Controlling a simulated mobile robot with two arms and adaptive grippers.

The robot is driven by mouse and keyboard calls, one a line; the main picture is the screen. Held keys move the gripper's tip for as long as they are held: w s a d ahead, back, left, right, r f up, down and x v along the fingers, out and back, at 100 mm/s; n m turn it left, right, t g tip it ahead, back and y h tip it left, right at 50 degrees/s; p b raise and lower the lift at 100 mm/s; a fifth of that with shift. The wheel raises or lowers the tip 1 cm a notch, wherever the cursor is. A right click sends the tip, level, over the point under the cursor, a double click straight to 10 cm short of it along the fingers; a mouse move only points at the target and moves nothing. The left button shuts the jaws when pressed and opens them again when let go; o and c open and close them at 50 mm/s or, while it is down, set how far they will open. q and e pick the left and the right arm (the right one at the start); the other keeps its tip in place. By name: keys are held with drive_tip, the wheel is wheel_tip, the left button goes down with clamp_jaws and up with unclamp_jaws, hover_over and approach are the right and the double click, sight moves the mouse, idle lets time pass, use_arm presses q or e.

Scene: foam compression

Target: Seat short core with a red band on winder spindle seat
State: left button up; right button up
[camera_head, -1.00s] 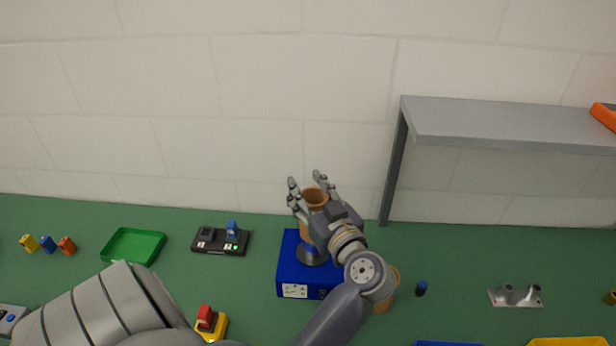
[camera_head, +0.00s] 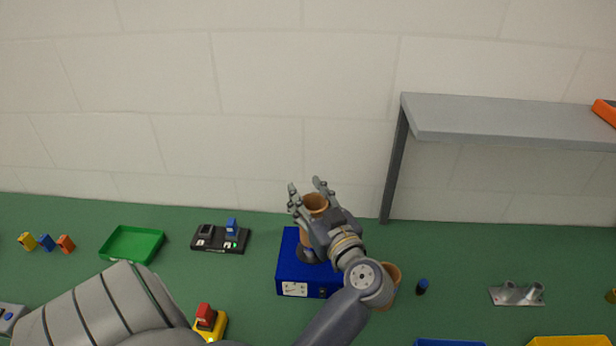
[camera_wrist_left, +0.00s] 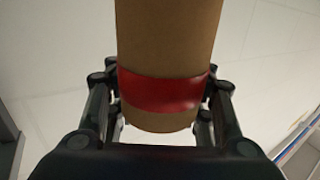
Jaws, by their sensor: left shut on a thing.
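The short core (camera_head: 314,203) is a brown cardboard tube with a red band, which shows in the left wrist view (camera_wrist_left: 168,60). My left gripper (camera_head: 308,195) is shut on it, with the fingers on both sides near the red band. The core stands about upright over the winder, a blue box (camera_head: 290,272) with a dark round spindle seat (camera_head: 306,254). The gripper and core hide most of the seat, so I cannot tell whether the core's lower end touches it. My right gripper is not in view.
Another brown core (camera_head: 391,283) stands right of the winder, partly behind my arm. A black device (camera_head: 220,240) and a green tray (camera_head: 132,246) lie to the left. A grey shelf (camera_head: 510,118) stands at the back right. A small dark blue cylinder (camera_head: 422,286) stands on the green table.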

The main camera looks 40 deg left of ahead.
use_arm(q)
drive_tip(key=shift+f+b, duration=0.65)
drive_tip(key=shift+f, duration=1.4)
drive_tip(key=o, duration=1.4)
drive_tip(key=shift+c, duration=0.2)
